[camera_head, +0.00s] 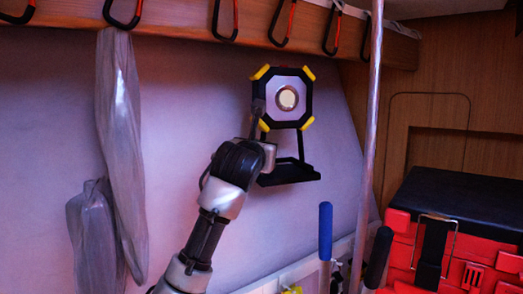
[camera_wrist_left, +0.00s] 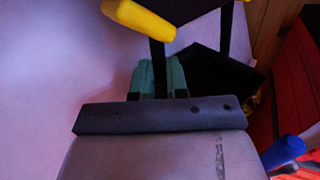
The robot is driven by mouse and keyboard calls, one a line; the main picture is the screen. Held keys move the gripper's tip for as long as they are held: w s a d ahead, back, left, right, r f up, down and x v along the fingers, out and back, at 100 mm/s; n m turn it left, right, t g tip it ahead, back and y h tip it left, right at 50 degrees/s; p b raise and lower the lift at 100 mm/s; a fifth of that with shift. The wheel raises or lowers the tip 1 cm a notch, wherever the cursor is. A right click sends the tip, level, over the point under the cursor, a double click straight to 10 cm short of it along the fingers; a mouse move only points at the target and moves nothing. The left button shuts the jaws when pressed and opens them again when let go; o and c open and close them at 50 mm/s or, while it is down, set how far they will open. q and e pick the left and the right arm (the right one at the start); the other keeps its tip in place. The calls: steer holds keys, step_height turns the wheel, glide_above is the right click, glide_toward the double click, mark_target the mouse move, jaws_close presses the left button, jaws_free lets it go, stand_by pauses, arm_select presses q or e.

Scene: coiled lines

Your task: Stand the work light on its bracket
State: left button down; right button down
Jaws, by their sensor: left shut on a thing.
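The work light (camera_head: 286,97) has a square black frame, yellow corners and a round lens facing me. It is upright in front of the pale wall in the head view. Its black bracket (camera_head: 290,175) is below it, with thin legs and a flat foot. My left gripper (camera_head: 258,110) is at the light's left side, shut on it. In the left wrist view a yellow corner of the work light (camera_wrist_left: 138,20) shows above the fingers (camera_wrist_left: 160,78), with a black bar between them. The exact grip is partly hidden. My right gripper is out of view.
Carabiners (camera_head: 226,20) hang along the wooden rail (camera_head: 180,22) above. Grey bags (camera_head: 120,130) hang at left. A pale pole (camera_head: 372,130) stands right of the light. Blue-handled tools (camera_head: 325,230) and a red case (camera_head: 490,240) are at lower right.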

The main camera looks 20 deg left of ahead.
arm_select(q)
steer(key=shift+s+f, duration=0.1)
steer(key=shift+f, duration=0.15)
stand_by(0.4)
steer(key=c, duration=1.1)
jaws_free()
steer(key=shift+s, duration=0.15)
steer(key=shift+o, duration=0.2)
steer(key=shift+f, duration=0.35)
steer(key=shift+w, duration=0.2)
steer(key=shift+r, duration=0.15)
